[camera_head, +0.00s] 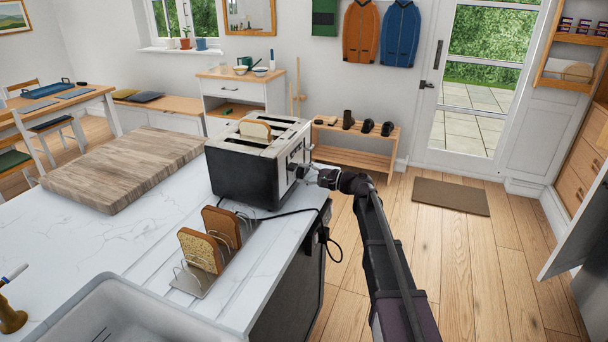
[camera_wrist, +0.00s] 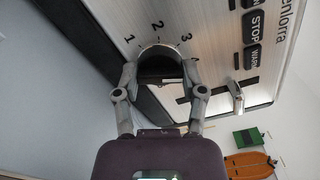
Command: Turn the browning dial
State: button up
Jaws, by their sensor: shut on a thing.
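The toaster (camera_head: 253,166) stands on the white counter, with its control face toward the right. A slice of bread shows in one of its slots. In the wrist view the browning dial (camera_wrist: 160,62) is a round dark knob with a pale rim on the brushed metal panel (camera_wrist: 210,30), with the numbers 1, 2 and 3 printed around it. My gripper (camera_wrist: 160,80) is shut on the dial, one finger on each side. In the head view my gripper (camera_head: 308,174) reaches the toaster's control face from the right. The dial's pointer mark cannot be made out.
STOP and WARM buttons (camera_wrist: 253,24) and a lever (camera_wrist: 236,96) sit right of the dial. A toast rack (camera_head: 208,262) with bread slices stands in front of the toaster. A wooden board (camera_head: 128,168) lies to its left. A black cord (camera_head: 290,211) runs over the counter edge.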

jog(key=n, duration=0.4)
jog(key=shift+r+n, duration=0.1)
jog(key=shift+n, duration=2.2)
jog(key=o, duration=1.2)
jog(key=shift+c, duration=0.2)
jog(key=v, duration=1.2)
